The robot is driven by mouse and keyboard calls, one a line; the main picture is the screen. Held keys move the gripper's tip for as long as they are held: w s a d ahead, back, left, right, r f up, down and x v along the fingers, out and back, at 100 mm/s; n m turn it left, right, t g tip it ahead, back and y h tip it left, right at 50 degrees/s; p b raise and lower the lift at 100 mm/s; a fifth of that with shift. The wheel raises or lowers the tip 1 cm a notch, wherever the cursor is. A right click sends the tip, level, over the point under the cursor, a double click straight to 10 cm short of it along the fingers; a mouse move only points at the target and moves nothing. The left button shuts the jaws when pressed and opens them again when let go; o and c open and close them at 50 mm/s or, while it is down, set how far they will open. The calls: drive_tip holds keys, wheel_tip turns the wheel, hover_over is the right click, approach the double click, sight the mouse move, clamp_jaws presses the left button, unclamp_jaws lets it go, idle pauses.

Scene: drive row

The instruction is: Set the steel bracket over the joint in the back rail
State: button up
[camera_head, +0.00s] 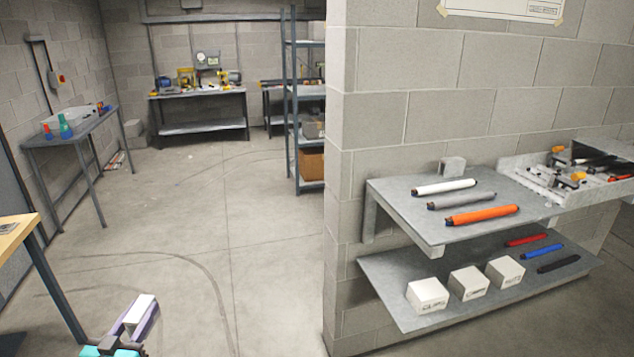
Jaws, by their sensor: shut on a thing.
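My gripper (137,317), with purple fingers and a teal part behind them, is low at the bottom left, above the floor. It is shut on a pale, block-like piece (141,307); I cannot tell whether this is the steel bracket. No other steel bracket can be made out. The back rail and its joint cannot be picked out. A pale bench or tray (530,182) at the right, far from my gripper, holds dark, orange and metal parts too small to tell apart.
A wooden-topped table (14,238) stands at the left edge, near my gripper. A block wall (400,135) carries two grey shelves (385,200) with coloured rods and white boxes (428,294). Benches (195,92) and a rack (290,110) stand behind. The middle floor (250,270) is clear.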

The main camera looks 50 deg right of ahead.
drive_tip(key=shift+w, duration=0.55)
drive_tip(key=shift+r, duration=0.1)
